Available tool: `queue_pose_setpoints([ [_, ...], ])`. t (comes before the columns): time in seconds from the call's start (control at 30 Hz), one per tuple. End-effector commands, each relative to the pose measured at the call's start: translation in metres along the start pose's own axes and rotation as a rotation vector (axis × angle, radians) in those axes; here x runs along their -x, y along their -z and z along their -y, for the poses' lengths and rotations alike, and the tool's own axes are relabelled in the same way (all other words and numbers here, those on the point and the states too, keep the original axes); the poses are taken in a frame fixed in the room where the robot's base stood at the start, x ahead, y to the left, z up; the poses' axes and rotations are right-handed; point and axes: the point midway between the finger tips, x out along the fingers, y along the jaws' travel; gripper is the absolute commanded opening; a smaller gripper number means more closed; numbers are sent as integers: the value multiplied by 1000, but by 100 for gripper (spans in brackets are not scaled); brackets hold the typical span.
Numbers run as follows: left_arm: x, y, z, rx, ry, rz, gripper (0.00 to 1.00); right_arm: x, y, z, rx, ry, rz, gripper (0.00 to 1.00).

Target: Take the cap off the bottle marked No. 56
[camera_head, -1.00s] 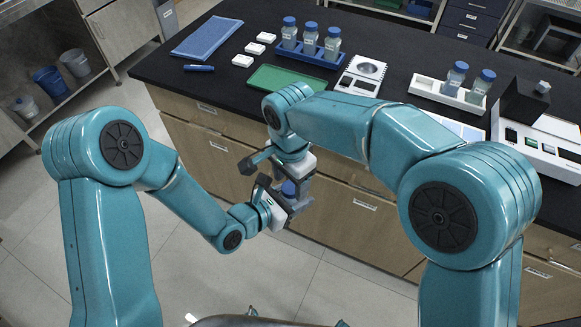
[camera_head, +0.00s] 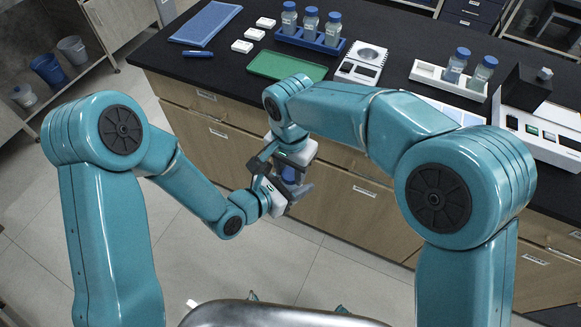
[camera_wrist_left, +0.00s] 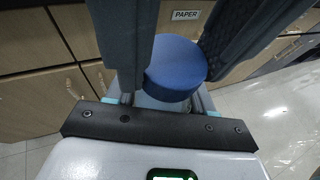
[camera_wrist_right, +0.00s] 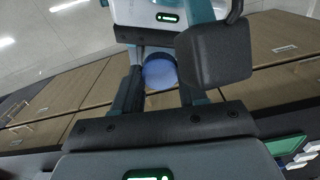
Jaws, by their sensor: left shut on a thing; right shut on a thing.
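My two grippers meet in the air in front of the bench, around one blue-capped bottle. Its blue cap (camera_head: 290,175) shows between them in the head view, large in the left wrist view (camera_wrist_left: 176,68) and as a disc in the right wrist view (camera_wrist_right: 158,72). My left gripper (camera_head: 284,190) reaches in from the left and is shut on the bottle, whose body is mostly hidden. My right gripper (camera_head: 294,166) comes from above and is shut on the cap. Whether cap and bottle are joined cannot be told. No number on this bottle is readable.
Floor at left is clear.

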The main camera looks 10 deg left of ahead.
Motion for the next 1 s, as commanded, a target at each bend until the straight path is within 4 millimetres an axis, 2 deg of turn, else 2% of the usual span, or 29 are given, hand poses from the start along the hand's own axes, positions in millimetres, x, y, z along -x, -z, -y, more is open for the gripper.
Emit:
queue_pose_setpoints([
  [0.2, 0, 0, -1, 1, -2, 1, 0, 0, 0, -1, 3, -2, 1, 5],
  [0.23, 0, 0, -1, 1, -2, 1, 0, 0, 0, -1, 3, -2, 1, 45],
  [0.3, 0, 0, -1, 1, -2, 1, 0, 0, 0, -1, 2, -2, 1, 67],
  [0.6, 0, 0, 0, 0, -1, 1, 0, 2, 0, 0, 1, 0, 0, 67],
  [0.83, 0, 0, 0, 0, -1, 1, 0, 33, 1, 0, 1, 2, -2, 67],
  [1.0, 0, -1, 0, 0, -1, 2, 0, 45, 0, 0, 1, 0, 0, 67],
])
